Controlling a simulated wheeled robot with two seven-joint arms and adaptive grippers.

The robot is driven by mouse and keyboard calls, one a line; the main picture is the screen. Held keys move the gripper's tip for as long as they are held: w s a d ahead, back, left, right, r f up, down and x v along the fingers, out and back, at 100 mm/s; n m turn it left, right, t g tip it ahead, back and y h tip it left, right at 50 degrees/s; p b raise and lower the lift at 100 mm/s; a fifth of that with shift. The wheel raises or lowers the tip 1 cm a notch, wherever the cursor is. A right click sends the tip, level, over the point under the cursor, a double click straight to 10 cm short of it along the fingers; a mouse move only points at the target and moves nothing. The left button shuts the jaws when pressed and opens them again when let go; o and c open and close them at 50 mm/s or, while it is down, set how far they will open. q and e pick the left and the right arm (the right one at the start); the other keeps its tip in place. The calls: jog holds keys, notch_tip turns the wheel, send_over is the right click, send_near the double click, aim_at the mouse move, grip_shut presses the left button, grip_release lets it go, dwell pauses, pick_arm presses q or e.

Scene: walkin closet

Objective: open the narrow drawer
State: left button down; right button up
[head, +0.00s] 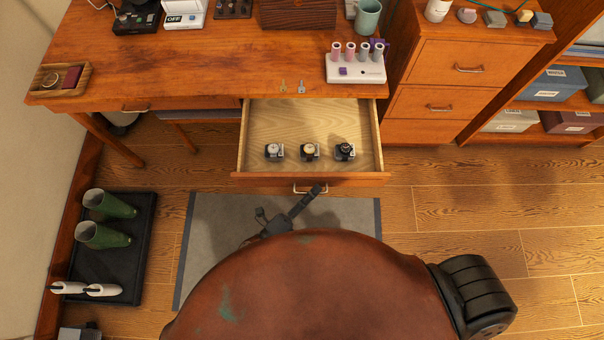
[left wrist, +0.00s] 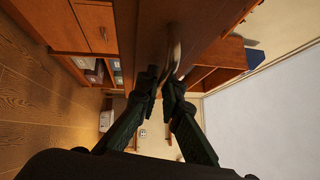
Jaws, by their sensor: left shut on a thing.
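The wooden desk drawer (head: 310,179) is pulled well out, showing its pale inside with three watches on small stands in a row near its front. Its metal bar handle (head: 303,189) is on the middle of the front. My left gripper (head: 318,189) reaches up to this handle from below. In the left wrist view the handle (left wrist: 175,48) runs down between the dark fingertips of my left gripper (left wrist: 164,82), which are closed on it. The fingers partly hide the handle. My right gripper is not in view.
A second desk drawer (head: 136,108) at the left is closed. A drawer cabinet (head: 442,100) stands to the right. A black tray (head: 118,270) with green boots and white shoes lies at the left. A grey mat (head: 212,235) covers the floor below the open drawer.

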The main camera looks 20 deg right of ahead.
pick_arm(q)
jog(key=shift+s+a, duration=0.15)
jog(key=shift+s, duration=0.3)
jog(key=c, duration=2.4)
grip_release()
jog(key=v, duration=1.2)
